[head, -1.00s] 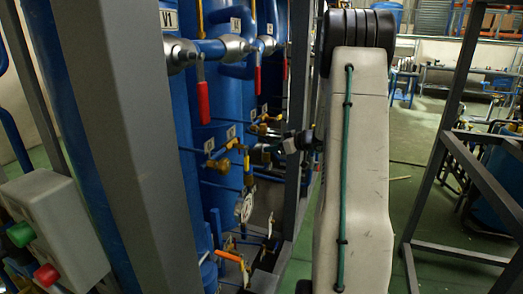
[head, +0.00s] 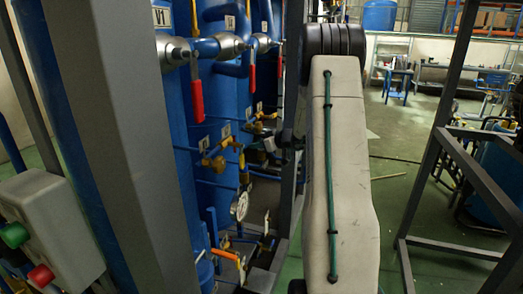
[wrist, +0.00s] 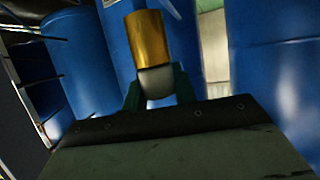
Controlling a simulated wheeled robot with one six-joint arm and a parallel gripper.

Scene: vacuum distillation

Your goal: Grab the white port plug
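The white port plug (wrist: 157,82) shows in the wrist view as a pale grey-white rounded piece at the near end of a brass fitting (wrist: 148,38). My gripper (wrist: 158,88) reaches up to it from below in that picture. Its two dark green fingers stand one on each side of the plug, very close to it. Shadow hides whether both fingers press on the plug. In the head view my arm covers most of the gripper, and I cannot make out the plug there with certainty.
Blue tanks (wrist: 270,60) stand close around the fitting. A grey post (head: 115,150) stands nearer left.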

